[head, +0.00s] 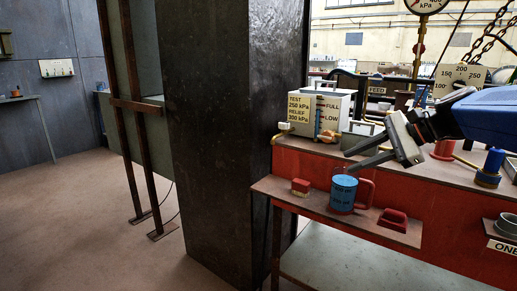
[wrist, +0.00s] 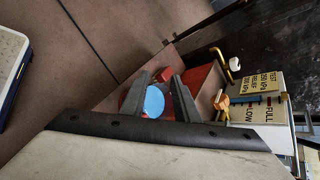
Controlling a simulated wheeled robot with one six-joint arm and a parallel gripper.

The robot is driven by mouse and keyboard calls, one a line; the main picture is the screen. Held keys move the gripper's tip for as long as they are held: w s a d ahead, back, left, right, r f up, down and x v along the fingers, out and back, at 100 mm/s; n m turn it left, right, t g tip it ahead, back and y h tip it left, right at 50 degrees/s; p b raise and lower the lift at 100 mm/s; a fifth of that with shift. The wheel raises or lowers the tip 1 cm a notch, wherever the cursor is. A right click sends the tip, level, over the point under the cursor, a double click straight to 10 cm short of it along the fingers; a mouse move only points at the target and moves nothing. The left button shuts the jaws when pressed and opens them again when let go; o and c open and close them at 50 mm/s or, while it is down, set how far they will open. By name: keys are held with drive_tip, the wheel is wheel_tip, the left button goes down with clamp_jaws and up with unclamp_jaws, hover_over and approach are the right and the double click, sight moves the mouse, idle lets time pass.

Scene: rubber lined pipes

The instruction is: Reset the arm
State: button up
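My gripper (head: 348,161) is in the right half of the head view, at the end of my blue arm (head: 490,115). Its two dark fingers are apart with nothing between them, just above a blue mug with a red handle (head: 343,194). The mug stands upright on a narrow brown shelf (head: 270,186) on the front of the red bench. In the wrist view, the mug's round blue top (wrist: 154,102) shows between and beyond the open fingers (wrist: 163,72), partly hidden by the left one.
A red block (head: 300,187) and a red handled piece (head: 393,219) flank the mug. A labelled test box (head: 318,112) stands on the bench behind. A blue-capped fitting (head: 490,165) is at right. A thick dark column (head: 210,140) rises left of the bench; open floor (head: 70,210) lies beyond.

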drive_tip(key=s+d+f+n+h, duration=0.2)
drive_tip(key=s+f+n+h, duration=0.7)
drive_tip(key=s+f+n, duration=0.6)
drive_tip(key=s+f, duration=0.7)
drive_tip(key=s, duration=0.3)
drive_tip(key=shift+d+g, duration=0.4)
